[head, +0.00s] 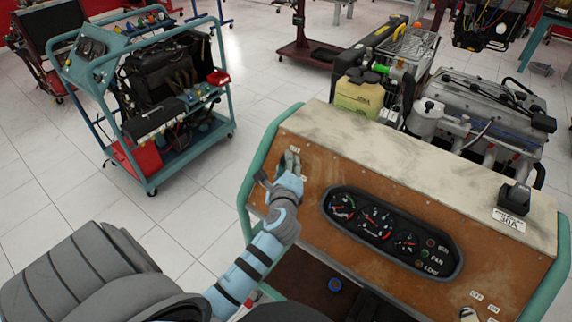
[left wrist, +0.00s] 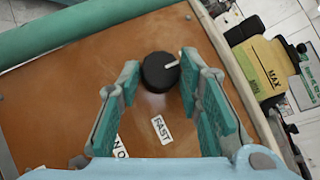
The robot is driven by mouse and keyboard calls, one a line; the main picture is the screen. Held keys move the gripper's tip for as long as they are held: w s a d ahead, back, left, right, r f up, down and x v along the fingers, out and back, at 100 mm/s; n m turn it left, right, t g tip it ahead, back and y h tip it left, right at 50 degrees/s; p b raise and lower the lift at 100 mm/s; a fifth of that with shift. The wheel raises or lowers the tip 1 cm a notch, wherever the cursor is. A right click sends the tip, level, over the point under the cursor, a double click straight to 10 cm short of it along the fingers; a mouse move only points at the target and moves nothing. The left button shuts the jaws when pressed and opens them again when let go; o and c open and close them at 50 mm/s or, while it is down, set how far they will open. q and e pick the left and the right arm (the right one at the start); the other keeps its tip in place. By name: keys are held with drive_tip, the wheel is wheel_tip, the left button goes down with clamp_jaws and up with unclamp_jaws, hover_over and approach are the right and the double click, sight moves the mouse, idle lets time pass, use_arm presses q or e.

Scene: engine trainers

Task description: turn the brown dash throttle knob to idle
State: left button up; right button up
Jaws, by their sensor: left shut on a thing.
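The dash panel (head: 330,165) is a brown board on a teal-framed engine stand. The throttle knob (left wrist: 158,72) is round and looks black, not brown, in the left wrist view. Its white pointer line (left wrist: 173,64) points right and slightly up there. A white label reading FAST (left wrist: 161,129) lies below it in that view. My left gripper (head: 290,162) is at the panel's upper left corner, its fingers (left wrist: 161,78) on either side of the knob and shut on it. The gripper hides the knob in the head view. My right gripper is not in view.
A black gauge cluster (head: 390,230) sits right of the knob on the panel. Behind stand a yellow-green tank (head: 358,98) and a grey engine (head: 480,105). Another teal engine stand (head: 150,175) is at the left, with open tiled floor between.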

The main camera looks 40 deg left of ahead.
use_arm(q)
drive_tip(key=shift+r, duration=0.2)
drive_tip(key=o, duration=1.1)
drive_tip(key=shift+f, duration=0.15)
drive_tip(key=v, duration=0.7)
drive_tip(key=shift+s+d, duration=0.15)
drive_tip(key=shift+s, duration=0.05)
